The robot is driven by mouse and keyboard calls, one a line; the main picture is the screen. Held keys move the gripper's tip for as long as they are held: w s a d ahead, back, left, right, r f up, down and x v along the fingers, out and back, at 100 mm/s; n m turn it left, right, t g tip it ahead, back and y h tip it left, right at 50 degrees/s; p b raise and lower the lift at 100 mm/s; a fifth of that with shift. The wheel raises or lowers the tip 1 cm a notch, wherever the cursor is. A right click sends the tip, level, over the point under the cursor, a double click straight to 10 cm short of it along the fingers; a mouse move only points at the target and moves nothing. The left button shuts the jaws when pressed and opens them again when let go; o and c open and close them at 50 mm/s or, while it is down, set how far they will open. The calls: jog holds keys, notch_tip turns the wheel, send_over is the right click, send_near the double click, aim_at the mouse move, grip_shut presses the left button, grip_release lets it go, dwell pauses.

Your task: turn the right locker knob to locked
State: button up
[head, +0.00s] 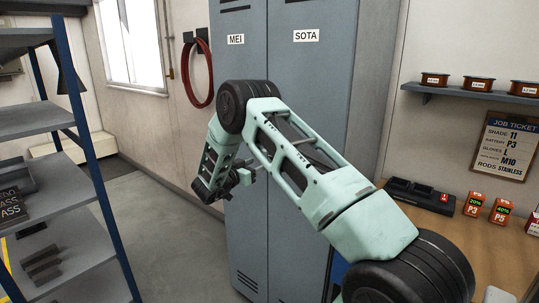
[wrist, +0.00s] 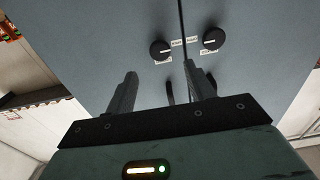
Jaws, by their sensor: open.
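The right locker, labelled SOTA (head: 306,35), stands beside the left locker, labelled MEI (head: 236,39). The wrist view looks turned upside down, so the right locker's knob (wrist: 160,50) is the left of two round black knobs there. Its light pointer line lies roughly sideways, and the small labels beside it are too small to read surely. The other knob (wrist: 213,39) sits across the door seam. My gripper (wrist: 161,70) is open and empty, its fingers apart from the knobs. In the head view, my gripper (head: 245,176) is in front of the lockers; my arm hides the knobs.
A blue-post shelf rack (head: 95,170) stands at the left. A workbench (head: 480,240) with a charger (head: 418,195) and batteries (head: 474,204) is at the right. A red hose (head: 199,75) hangs on the wall. The floor between rack and lockers is clear.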

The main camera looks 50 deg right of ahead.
jog(key=d+p, duration=0.2)
jog(key=d, duration=0.7)
jog(key=shift+w+p, duration=0.35)
jog(key=c, duration=0.9)
